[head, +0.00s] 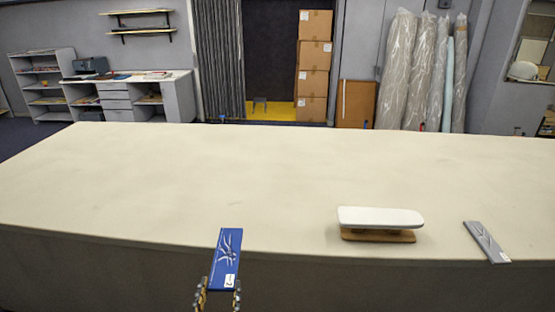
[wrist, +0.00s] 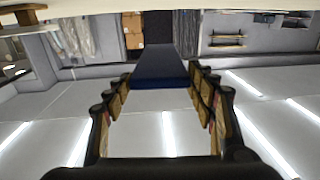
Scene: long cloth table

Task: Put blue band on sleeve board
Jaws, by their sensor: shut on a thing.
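The blue band (head: 227,258) is a flat strip with a pale line pattern and a small white label at its near end. My gripper (head: 219,288) is shut on that near end, at the table's front edge. The band's far end points away over the table; its exact height above the cloth is hard to tell. In the wrist view the blue band (wrist: 160,68) sits between the fingertips of my gripper (wrist: 160,86). The sleeve board (head: 380,217), a white padded top on a wooden base, stands to the right, apart from the band. Nothing lies on it.
A grey band (head: 487,242) with a similar pattern lies right of the sleeve board near the front edge of the long cloth table (head: 180,170). The table's middle and left are clear. Boxes, wrapped rolls and shelves stand far behind.

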